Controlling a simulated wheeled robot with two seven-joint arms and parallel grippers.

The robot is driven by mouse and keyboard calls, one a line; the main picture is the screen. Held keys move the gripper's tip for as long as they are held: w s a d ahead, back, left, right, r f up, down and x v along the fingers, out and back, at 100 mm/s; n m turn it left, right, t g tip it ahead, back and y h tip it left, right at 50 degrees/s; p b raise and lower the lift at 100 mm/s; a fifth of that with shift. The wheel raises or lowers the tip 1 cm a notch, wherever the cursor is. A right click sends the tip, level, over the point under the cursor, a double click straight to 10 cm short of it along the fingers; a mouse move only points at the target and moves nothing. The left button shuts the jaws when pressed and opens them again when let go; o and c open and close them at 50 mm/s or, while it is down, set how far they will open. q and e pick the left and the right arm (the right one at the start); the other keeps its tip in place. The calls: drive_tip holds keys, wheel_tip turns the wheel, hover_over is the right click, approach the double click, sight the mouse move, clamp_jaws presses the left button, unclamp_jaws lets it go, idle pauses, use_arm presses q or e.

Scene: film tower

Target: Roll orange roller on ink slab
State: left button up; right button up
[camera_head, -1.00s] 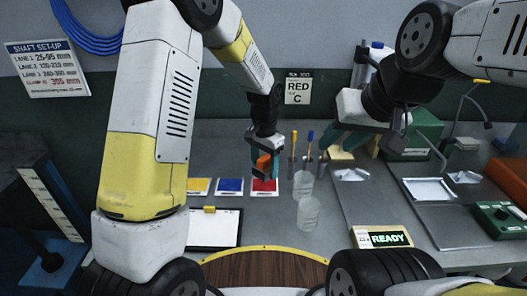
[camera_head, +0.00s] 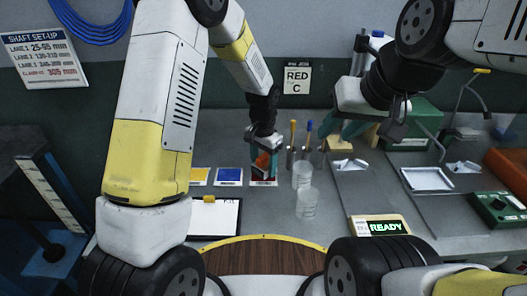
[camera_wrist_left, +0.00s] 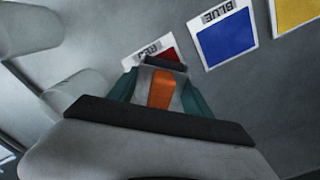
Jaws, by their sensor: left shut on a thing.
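My left gripper (camera_head: 262,160) is shut on the orange roller (camera_head: 261,161) and holds it at the red ink slab (camera_head: 263,183), in the row of slabs on the bench. In the left wrist view the orange roller (camera_wrist_left: 161,90) shows between teal fingers, with the red slab (camera_wrist_left: 166,56) partly hidden behind the gripper. I cannot tell whether the roller touches the slab. A blue slab (camera_head: 229,176) and a yellow slab (camera_head: 199,176) lie to its left. My right gripper (camera_head: 346,132) hangs over the bench to the right; its finger gap is unclear.
Two clear cups (camera_head: 307,203) stand just right of the red slab, with upright yellow- and blue-topped tools (camera_head: 293,140) behind. A clipboard (camera_head: 213,215) lies in front. A READY display (camera_head: 381,227) and a plate with paper (camera_head: 428,179) are at right.

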sight(263, 156)
use_arm(q)
drive_tip(key=shift+f, duration=0.55)
idle(1.4)
drive_tip(key=shift+r, duration=0.1)
drive_tip(key=shift+r, duration=3.45)
